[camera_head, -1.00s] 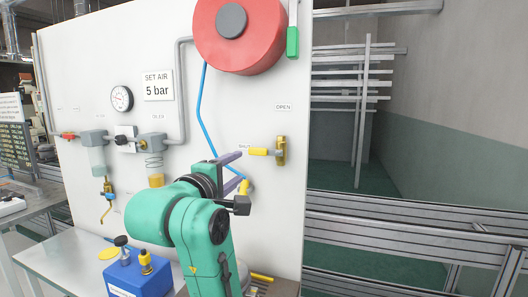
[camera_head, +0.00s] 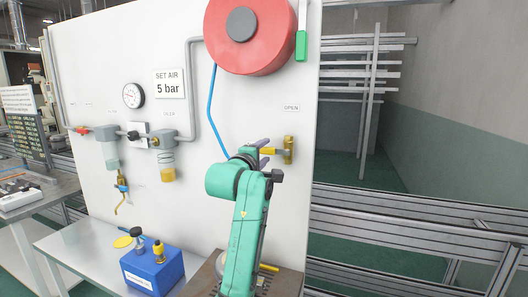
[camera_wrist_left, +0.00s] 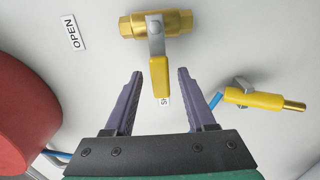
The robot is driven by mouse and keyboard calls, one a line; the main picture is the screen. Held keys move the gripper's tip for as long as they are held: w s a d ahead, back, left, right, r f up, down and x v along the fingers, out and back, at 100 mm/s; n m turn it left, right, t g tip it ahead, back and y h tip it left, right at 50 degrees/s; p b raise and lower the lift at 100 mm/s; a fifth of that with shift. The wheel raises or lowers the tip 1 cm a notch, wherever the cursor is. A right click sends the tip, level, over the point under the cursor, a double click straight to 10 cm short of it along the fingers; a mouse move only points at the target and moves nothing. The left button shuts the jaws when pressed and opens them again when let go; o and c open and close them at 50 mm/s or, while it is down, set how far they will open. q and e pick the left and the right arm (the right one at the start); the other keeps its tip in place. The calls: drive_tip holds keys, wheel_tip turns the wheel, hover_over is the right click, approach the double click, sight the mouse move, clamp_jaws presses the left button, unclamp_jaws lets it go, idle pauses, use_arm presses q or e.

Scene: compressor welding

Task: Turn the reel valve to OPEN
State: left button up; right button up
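The reel valve is a brass body (camera_head: 289,150) on the white panel, with a yellow lever (camera_head: 268,151) pointing left, away from the OPEN label (camera_head: 291,108) above. In the left wrist view the valve's brass body (camera_wrist_left: 172,22) shows, and its yellow lever (camera_wrist_left: 160,78) reaches between the two purple fingers. My left gripper (camera_wrist_left: 160,73) is open, with a finger on each side of the lever and visible gaps. A label partly hidden behind the lever's end shows "SH". In the head view my left gripper (camera_head: 265,151) is at the lever. My right gripper is not in view.
A red hose reel (camera_head: 270,50) with a blue hose (camera_head: 213,110) is above left of the valve. A yellow-handled fitting (camera_wrist_left: 255,98) is beside the gripper in the wrist view. A blue box (camera_head: 150,272) stands on the bench (camera_head: 82,250) below. Rails lie right of the panel.

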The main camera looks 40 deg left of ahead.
use_arm(q)
clamp_jaws()
drive_tip(key=shift+w+f, duration=0.1)
idle(1.1)
